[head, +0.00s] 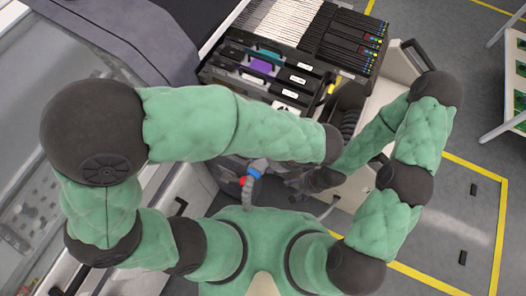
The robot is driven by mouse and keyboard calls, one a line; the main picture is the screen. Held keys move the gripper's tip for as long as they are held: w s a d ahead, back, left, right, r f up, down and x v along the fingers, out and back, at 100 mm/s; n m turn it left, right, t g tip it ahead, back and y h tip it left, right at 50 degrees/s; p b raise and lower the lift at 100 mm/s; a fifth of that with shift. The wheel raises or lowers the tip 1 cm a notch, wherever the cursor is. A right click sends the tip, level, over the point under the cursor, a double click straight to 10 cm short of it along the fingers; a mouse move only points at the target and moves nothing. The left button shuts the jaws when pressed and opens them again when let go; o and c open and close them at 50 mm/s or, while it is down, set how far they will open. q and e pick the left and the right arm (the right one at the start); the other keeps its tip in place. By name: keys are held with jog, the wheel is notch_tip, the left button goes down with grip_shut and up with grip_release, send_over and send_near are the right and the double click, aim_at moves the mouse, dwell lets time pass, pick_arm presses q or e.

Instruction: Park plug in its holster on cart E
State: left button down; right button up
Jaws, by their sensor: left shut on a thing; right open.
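The plug (254,174), grey with a blue ring and a red part, shows just below my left forearm, with a grey cable hanging from it. My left gripper (264,166) is shut on the plug; my forearm covers most of its fingers. My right gripper (296,183) is open, to the right of the plug and apart from it; its fingers are dark and small in view. A feeder cart (372,107) stands in front of me, its lower front partly behind my arms. I cannot make out the holster or the cart's letter.
Black feeders (258,66) with white labels fill the cart's top. A white machine (40,190) stands along the left. A white rack (503,85) with green boards is at the far right. The grey floor (465,215) on the right, with yellow lines, is mostly clear.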

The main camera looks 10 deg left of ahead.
pick_arm(q)
jog(key=shift+r+p, duration=1.3)
jog(key=shift+f, duration=0.1)
